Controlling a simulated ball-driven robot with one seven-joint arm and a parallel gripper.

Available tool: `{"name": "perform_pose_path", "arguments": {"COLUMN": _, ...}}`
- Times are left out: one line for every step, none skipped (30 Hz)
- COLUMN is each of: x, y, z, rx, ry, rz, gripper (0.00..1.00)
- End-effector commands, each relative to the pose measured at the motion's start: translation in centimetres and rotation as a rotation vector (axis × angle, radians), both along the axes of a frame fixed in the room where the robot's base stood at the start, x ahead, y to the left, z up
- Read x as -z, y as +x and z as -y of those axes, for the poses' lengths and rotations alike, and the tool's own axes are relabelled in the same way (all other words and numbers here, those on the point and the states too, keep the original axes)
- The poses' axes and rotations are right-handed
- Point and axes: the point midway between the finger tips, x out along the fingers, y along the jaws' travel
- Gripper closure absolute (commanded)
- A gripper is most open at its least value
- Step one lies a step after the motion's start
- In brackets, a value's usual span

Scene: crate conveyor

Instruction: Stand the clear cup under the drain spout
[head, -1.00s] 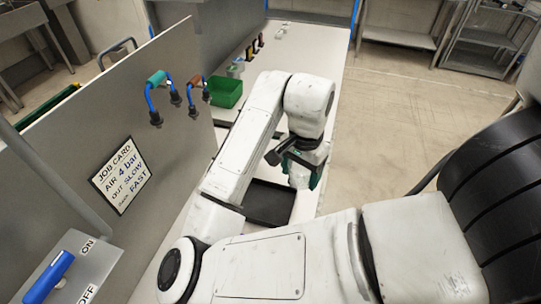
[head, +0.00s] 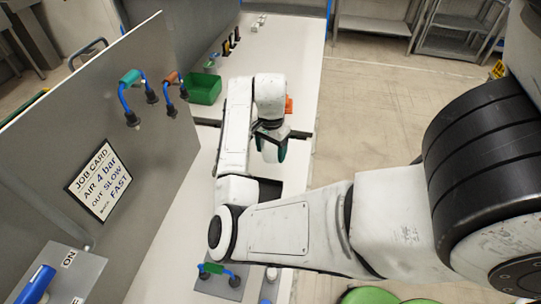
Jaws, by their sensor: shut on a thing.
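My gripper (head: 270,153) points down over the white bench, above the far side of a black tray (head: 268,188). Its dark green fingers are shut on a pale thing, which looks like the clear cup; the wrist hides most of it, so I cannot tell its outline or tilt. I cannot make out the drain spout; my arm covers part of the bench.
A grey panel with a job card (head: 99,181) and blue hoses stands along the left. A green bin (head: 204,89) and an orange thing (head: 289,105) are farther back. A grey plate with a green and blue fitting (head: 212,268) is near. The far bench has free room.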

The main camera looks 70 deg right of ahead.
Motion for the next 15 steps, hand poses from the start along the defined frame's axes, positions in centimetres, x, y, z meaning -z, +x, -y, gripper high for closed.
{"name": "perform_pose_path", "arguments": {"x": 0.4, "y": 0.1, "z": 0.3, "rx": 0.001, "ry": 0.002, "rz": 0.0, "gripper": 0.59}}
{"name": "perform_pose_path", "arguments": {"x": 0.6, "y": 0.3, "z": 0.5, "rx": 0.001, "ry": 0.002, "rz": 0.001, "gripper": 0.59}}
{"name": "perform_pose_path", "arguments": {"x": 1.1, "y": 0.2, "z": 0.3, "rx": -0.001, "ry": 0.003, "rz": -0.001, "gripper": 0.59}}
{"name": "perform_pose_path", "arguments": {"x": 1.6, "y": 0.2, "z": 0.3, "rx": -0.002, "ry": 0.003, "rz": -0.001, "gripper": 0.59}}
{"name": "perform_pose_path", "arguments": {"x": 2.0, "y": 0.2, "z": 0.3, "rx": -0.002, "ry": 0.003, "rz": -0.001, "gripper": 0.59}}
{"name": "perform_pose_path", "arguments": {"x": 2.5, "y": 0.2, "z": 0.3, "rx": -0.002, "ry": 0.003, "rz": -0.001, "gripper": 0.59}}
{"name": "perform_pose_path", "arguments": {"x": 2.8, "y": 0.3, "z": 0.3, "rx": -0.003, "ry": 0.003, "rz": -0.001, "gripper": 0.59}}
{"name": "perform_pose_path", "arguments": {"x": 3.1, "y": 0.3, "z": 0.3, "rx": -0.002, "ry": 0.001, "rz": -0.001, "gripper": 0.59}}
{"name": "perform_pose_path", "arguments": {"x": 3.3, "y": 0.3, "z": 0.3, "rx": -0.002, "ry": 0.0, "rz": 0.0, "gripper": 0.59}}
{"name": "perform_pose_path", "arguments": {"x": 3.5, "y": 0.3, "z": 0.3, "rx": -0.002, "ry": 0.0, "rz": 0.0, "gripper": 0.59}}
{"name": "perform_pose_path", "arguments": {"x": 3.6, "y": 0.2, "z": 0.3, "rx": -0.001, "ry": 0.0, "rz": 0.0, "gripper": 0.59}}
{"name": "perform_pose_path", "arguments": {"x": 3.6, "y": 0.2, "z": 0.4, "rx": -0.001, "ry": 0.0, "rz": 0.001, "gripper": 0.59}}
{"name": "perform_pose_path", "arguments": {"x": 3.6, "y": 0.2, "z": 0.4, "rx": -0.001, "ry": 0.0, "rz": 0.001, "gripper": 0.59}}
{"name": "perform_pose_path", "arguments": {"x": 3.6, "y": 0.2, "z": 0.4, "rx": -0.001, "ry": 0.0, "rz": 0.001, "gripper": 0.59}}
{"name": "perform_pose_path", "arguments": {"x": 3.6, "y": 0.2, "z": 0.4, "rx": -0.001, "ry": 0.0, "rz": 0.001, "gripper": 0.59}}
